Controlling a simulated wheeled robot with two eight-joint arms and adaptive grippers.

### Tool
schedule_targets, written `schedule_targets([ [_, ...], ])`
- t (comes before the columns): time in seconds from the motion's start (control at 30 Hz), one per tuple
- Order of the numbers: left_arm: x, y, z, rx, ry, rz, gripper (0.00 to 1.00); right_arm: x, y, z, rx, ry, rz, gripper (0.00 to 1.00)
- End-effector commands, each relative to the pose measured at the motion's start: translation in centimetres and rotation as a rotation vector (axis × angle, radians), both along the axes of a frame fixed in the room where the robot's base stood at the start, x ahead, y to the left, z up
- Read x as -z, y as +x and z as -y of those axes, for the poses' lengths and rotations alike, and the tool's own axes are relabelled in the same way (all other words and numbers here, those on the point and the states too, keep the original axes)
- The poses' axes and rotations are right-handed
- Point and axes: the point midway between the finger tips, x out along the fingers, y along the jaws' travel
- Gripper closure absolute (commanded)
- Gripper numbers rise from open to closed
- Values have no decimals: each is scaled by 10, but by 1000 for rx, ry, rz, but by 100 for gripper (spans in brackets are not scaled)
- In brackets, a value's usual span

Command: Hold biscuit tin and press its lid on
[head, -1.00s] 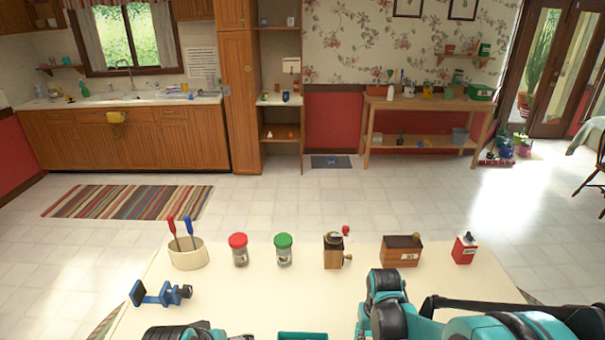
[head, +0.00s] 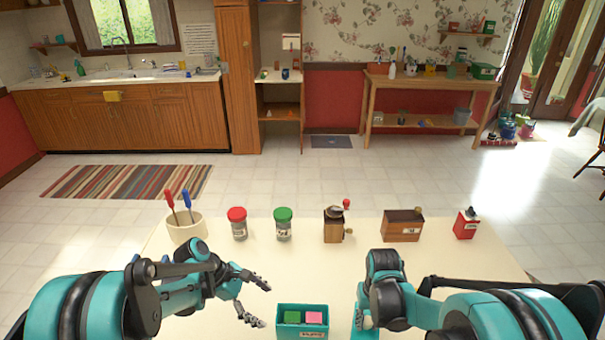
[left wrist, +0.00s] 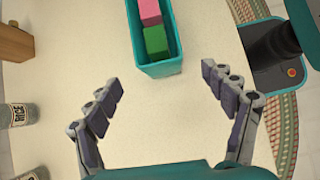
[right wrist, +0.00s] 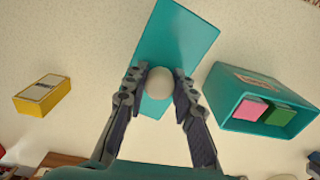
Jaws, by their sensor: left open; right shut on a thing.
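The biscuit tin (head: 290,331) is a teal open-topped box near the front of the table. A green and a pink block lie inside it. It also shows in the left wrist view (left wrist: 161,71) and in the right wrist view (right wrist: 237,107). My left gripper (head: 266,304) is open and empty, to the left of the tin; its fingers show spread in the left wrist view (left wrist: 157,100). My right gripper (right wrist: 157,92) is shut on the pale round knob (right wrist: 160,83) of the flat teal lid (right wrist: 182,40). The lid is beside the tin, apart from it.
Along the back of the table stand a pot with two screwdrivers (head: 186,230), a red-lidded jar (head: 238,225), a green-lidded jar (head: 283,225), a grinder (head: 334,226), a wooden box (head: 402,226) and a red container (head: 465,225). A yellow box (right wrist: 43,95) lies near the lid.

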Motion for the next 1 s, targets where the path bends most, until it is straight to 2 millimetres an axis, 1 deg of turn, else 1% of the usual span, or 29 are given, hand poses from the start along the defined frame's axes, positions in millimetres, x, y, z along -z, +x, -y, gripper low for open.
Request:
schedule_targets([
  [0.13,10,2,2,-20,-18,-33,17,3,0,0,0,0,0,100],
  [0.27,19,2,9,-22,-20,-36,17,9,0,0,0,0,0,100],
  [0.57,56,1,37,-20,-19,-35,17,33,0,0,0,0,0,100],
  [0.7,73,0,50,-19,-19,-34,17,48,0,0,0,0,0,100],
  [0.83,83,0,59,-20,-19,-33,17,57,0,0,0,0,0,100],
  [1.0,90,0,65,-21,-19,-34,17,63,0,0,0,0,0,100],
])
